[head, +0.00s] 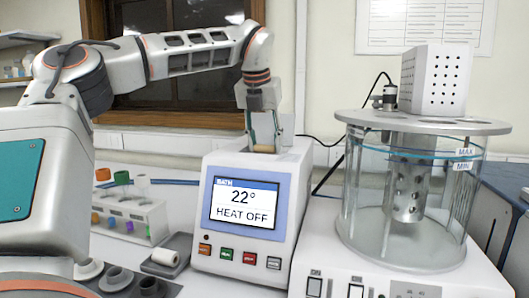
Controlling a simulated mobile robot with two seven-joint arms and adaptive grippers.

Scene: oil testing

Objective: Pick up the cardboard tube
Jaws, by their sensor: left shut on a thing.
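My left arm comes in from the left, reaches across the back, and bends down behind the bath controller. My left gripper (263,142) points down there, just above the controller's rear top. It is shut on a small tan upright piece, which looks like the cardboard tube (264,130). The fingers cover part of it, and its lower end is hard to make out. My right gripper is not in view.
The bath controller (284,175) reads 22° and HEAT OFF. A glass bath (365,205) stands at right. At left are a rack (157,218) with colored-cap tubes, a grey tray (179,243) holding a pale roll (166,257), and a dark holder (88,270).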

